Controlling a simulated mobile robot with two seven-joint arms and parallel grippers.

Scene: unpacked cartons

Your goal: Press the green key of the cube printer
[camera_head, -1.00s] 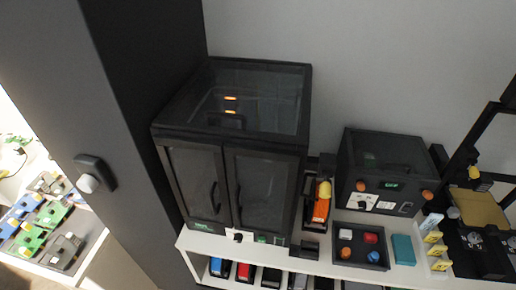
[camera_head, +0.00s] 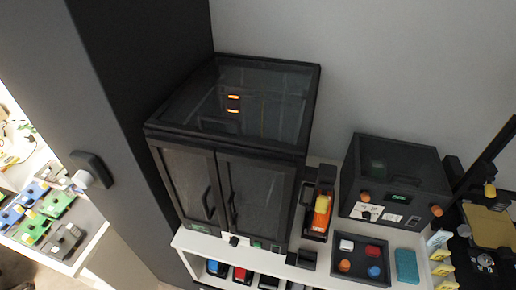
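A large black cube-shaped printer (camera_head: 232,150) with two glazed doors and a glass top stands on the white shelf, left of the middle. Orange lights glow inside it. Along its bottom front edge are a small white panel with a dark knob (camera_head: 234,240) and a small green patch (camera_head: 257,245), which may be the green key; it is too small to be sure. Both doors look shut. Neither of my grippers is in view.
A smaller black box (camera_head: 395,185) with a green display and orange knobs stands to the right. Between them is an orange and yellow item (camera_head: 321,208). A dark tray (camera_head: 344,266) holds coloured pieces, beside a teal block (camera_head: 406,266). A dark grey pillar (camera_head: 125,130) rises at left.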

